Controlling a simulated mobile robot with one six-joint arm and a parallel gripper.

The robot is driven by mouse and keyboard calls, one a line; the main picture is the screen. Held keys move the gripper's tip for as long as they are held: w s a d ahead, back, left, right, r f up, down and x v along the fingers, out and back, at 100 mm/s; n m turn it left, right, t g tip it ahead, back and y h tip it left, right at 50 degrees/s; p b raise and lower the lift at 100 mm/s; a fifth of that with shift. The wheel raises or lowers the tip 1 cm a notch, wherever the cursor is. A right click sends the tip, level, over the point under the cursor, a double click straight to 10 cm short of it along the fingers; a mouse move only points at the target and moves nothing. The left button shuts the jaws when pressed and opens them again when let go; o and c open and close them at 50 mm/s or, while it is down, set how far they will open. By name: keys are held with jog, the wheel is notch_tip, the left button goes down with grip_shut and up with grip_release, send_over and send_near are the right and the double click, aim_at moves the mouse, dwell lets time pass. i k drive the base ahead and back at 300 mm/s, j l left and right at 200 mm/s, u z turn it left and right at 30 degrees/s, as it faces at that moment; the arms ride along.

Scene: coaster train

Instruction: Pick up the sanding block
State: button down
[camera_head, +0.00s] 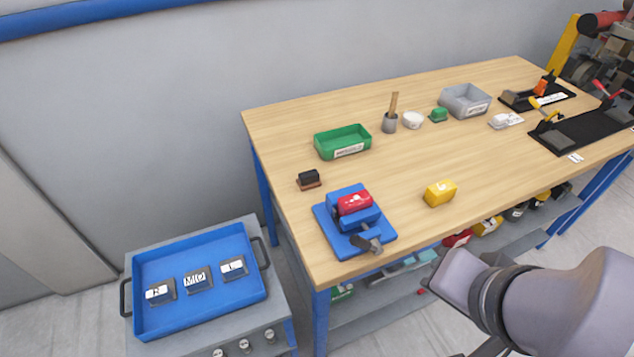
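The sanding block (309,179) looks to be the small black block with a brown underside near the left edge of the wooden workbench (415,165). It lies on the bare bench top, behind the blue fixture and left of the green bin. Nothing touches it. Part of my arm shows at the lower right, in front of the bench and well away from the block. My gripper's fingertips are not visible.
A blue fixture (376,216) holding a red block (355,203) stands in front of the sanding block. A green bin (343,150) and a yellow block (440,193) are nearby. A blue tray (190,317) with labelled blocks sits lower left. The bench's middle is clear.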

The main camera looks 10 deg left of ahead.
aim_at(307, 180)
jog(key=i+u, duration=0.25)
jog(key=u, duration=0.15)
jog(key=i+u, duration=0.25)
jog(key=u, duration=0.15)
jog(key=i+l+u, duration=0.2)
jog(key=u, duration=0.2)
